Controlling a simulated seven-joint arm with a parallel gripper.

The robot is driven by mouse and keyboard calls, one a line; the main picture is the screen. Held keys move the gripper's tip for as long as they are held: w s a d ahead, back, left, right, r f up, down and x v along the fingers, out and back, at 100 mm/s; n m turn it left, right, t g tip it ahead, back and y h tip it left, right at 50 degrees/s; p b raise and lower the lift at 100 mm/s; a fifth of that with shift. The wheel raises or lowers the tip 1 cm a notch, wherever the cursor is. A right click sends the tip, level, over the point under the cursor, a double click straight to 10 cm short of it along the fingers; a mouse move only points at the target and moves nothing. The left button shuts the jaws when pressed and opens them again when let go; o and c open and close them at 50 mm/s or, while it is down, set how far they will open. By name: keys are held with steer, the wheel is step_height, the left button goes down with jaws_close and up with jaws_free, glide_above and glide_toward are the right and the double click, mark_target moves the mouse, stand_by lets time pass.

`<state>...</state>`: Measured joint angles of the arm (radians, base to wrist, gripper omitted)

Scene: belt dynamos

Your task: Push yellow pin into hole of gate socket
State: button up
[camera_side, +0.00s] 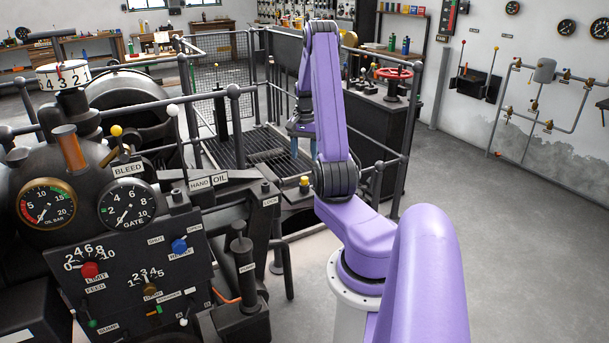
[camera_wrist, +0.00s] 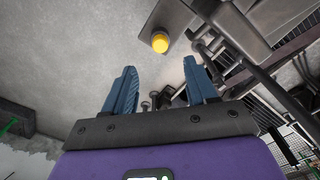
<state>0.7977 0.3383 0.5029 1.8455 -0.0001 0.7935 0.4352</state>
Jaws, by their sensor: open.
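A yellow-topped pin (camera_side: 304,182) stands upright on a dark block beside my arm in the side view. In the wrist view a round yellow end (camera_wrist: 160,42), apparently the same pin, sits on a grey plate just past my fingertips, roughly in line with the gap between them. My gripper (camera_wrist: 160,66) is open, its two blue fingers apart with nothing held between them. In the side view my gripper (camera_side: 301,132) is small, partly behind my own arm, above and apart from the pin. I cannot make out the gate socket or its hole.
A black machine with a GATE gauge (camera_side: 126,205) and a control panel (camera_side: 140,280) fills the left. A lever with another yellow knob (camera_side: 117,131) rises by the BLEED label. Railings (camera_side: 240,89) surround a floor grating behind. The floor at right (camera_side: 510,240) is clear.

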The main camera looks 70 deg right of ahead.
mark_target(305, 177)
step_height(305, 177, down, 9)
steer(key=shift+r, duration=0.1)
stand_by(0.3)
jaws_close()
steer(key=shift+r, duration=2.25)
steer(key=w+a+r, duration=0.9)
steer(key=w+a, duration=0.1)
steer(key=shift+r, duration=0.15)
